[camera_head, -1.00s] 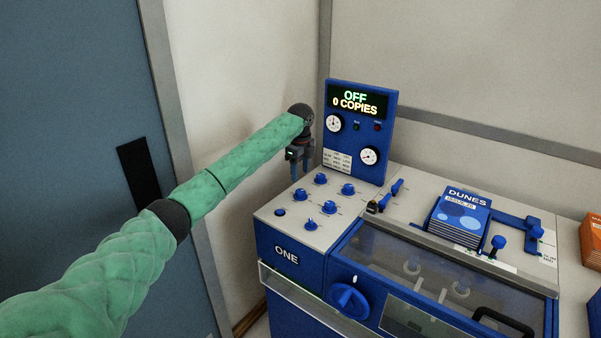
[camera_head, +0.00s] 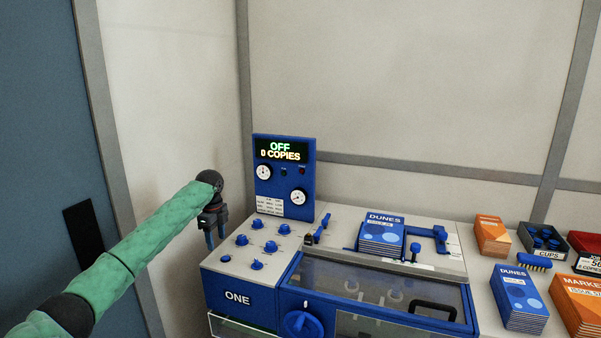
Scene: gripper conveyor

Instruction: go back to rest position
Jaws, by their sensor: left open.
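My left gripper (camera_head: 215,233) is at the end of my green sleeved left arm, in the left half of the head view. Its fingers point down and stand apart, with nothing between them. It hangs beside the back left corner of the blue and grey machine marked ONE (camera_head: 237,299), left of the machine's display panel (camera_head: 284,178). The display reads OFF and 0 COPIES. My right gripper is not in view.
A stack of blue DUNES booklets (camera_head: 381,236) sits on the machine top. A wall stands behind, a blue door (camera_head: 40,130) at left.

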